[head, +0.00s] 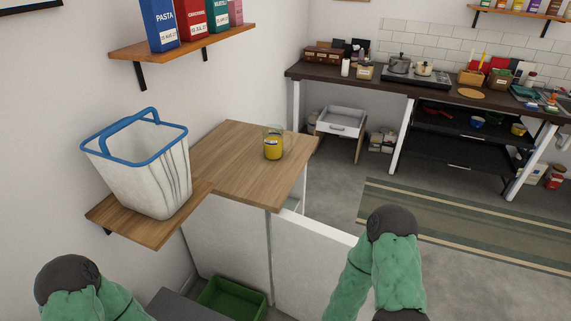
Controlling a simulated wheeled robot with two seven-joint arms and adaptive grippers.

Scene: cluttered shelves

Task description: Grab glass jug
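The glass jug (284,134) stands upright on the wooden top of a white cabinet, near its back right part. It is clear, with a handle on its right side. Something yellow with a pale label shows at its lower part; I cannot tell whether this is inside the jug or in front of it. My two green arms show at the bottom left and bottom right, both apart from the jug. Neither gripper is in view.
A white basket with a blue rim (143,165) stands on a low wooden shelf (122,225) left of the cabinet top (232,150). A wall shelf (190,46) with boxes hangs above. An open white cabinet door (312,262) and green crate (232,300) are below.

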